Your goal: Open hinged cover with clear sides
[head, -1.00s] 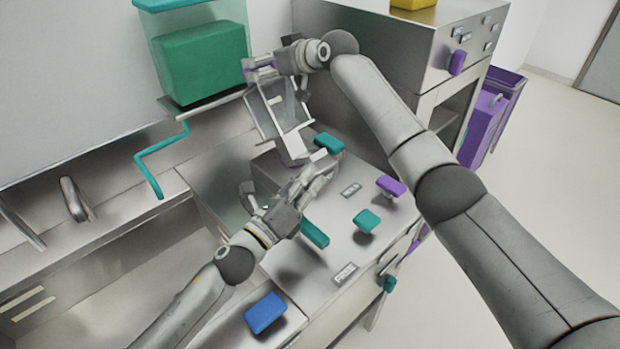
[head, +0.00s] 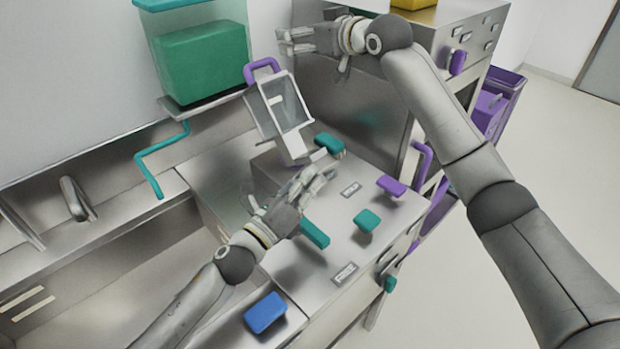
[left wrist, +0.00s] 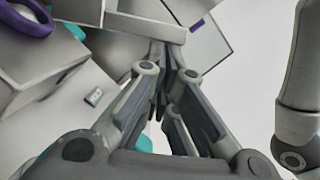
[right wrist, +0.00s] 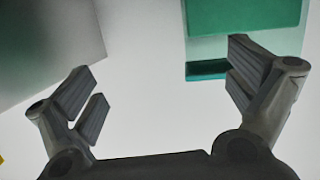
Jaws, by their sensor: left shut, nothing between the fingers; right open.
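The hinged cover (head: 262,112) with clear sides and a grey frame stands raised and tilted over the counter unit in the head view. Its purple handle (head: 262,66) is at its top end. My right gripper (head: 282,42) is above the handle and apart from it, open and empty; its spread fingers show in the right wrist view (right wrist: 165,80). My left gripper (head: 328,172) is low over the counter, just below the cover's lower end. It is shut and empty, with its fingers together in the left wrist view (left wrist: 168,55). Whether it touches the cover is unclear.
A clear container with a green block (head: 203,62) stands on a shelf at upper left. The counter (head: 335,225) carries teal handles (head: 367,220) and a purple one (head: 391,186). A steel cabinet (head: 360,105) stands behind my right arm. A blue handle (head: 265,313) is at the front.

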